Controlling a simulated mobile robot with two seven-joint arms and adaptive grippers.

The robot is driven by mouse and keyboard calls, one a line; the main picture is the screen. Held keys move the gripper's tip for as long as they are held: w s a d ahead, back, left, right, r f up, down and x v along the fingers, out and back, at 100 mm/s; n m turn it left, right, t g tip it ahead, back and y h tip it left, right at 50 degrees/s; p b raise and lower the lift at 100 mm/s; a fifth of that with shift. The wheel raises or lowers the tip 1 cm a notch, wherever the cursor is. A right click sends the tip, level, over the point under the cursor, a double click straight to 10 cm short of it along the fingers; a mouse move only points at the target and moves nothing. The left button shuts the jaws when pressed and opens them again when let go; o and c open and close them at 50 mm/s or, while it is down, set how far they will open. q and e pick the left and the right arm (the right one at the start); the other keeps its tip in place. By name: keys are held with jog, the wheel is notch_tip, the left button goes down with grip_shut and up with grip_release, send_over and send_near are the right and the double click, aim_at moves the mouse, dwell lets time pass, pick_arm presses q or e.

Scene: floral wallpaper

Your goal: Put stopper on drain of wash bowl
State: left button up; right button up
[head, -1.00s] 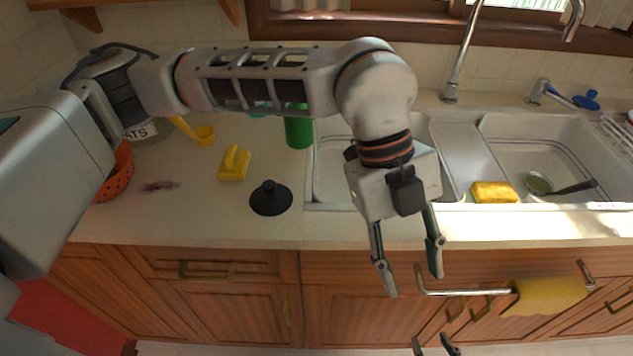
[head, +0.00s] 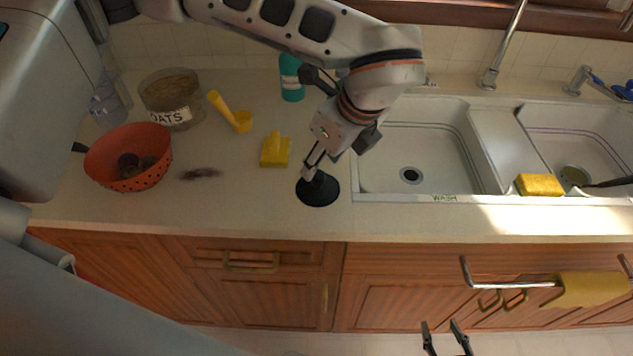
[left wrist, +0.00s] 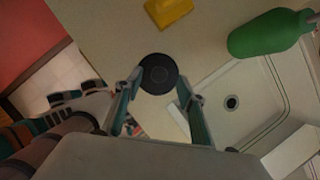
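The black round stopper (head: 317,192), with a raised knob, lies on the counter left of the sink. It also shows in the left wrist view (left wrist: 158,73), just beyond and between the fingertips. My left gripper (head: 312,168) is right at the stopper's knob, its fingers apart in the left wrist view (left wrist: 159,87); I cannot tell whether they touch it. The wash bowl (head: 433,192), marked WASH, is the left basin and is empty. Its dark drain (head: 411,175) is uncovered. My right gripper (head: 446,332) is empty and open, low in front of the cabinets.
A yellow scraper-like tool (head: 276,152), a yellow scoop (head: 240,120), an orange bowl (head: 130,160) and an oats jar (head: 170,100) stand left of the stopper. A green bottle (left wrist: 268,35) stands near the basin. A yellow sponge (head: 540,185) lies at the right basin.

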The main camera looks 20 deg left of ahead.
aim_at(318, 174)
pick_arm(q)
jog(key=x, duration=0.3)
jog(key=p+x, duration=0.1)
jog(key=x, duration=0.1)
jog(key=shift+s+d+f, duration=0.1)
jog(key=shift+d+f, duration=0.05)
jog(key=shift+f, duration=0.3)
grip_shut()
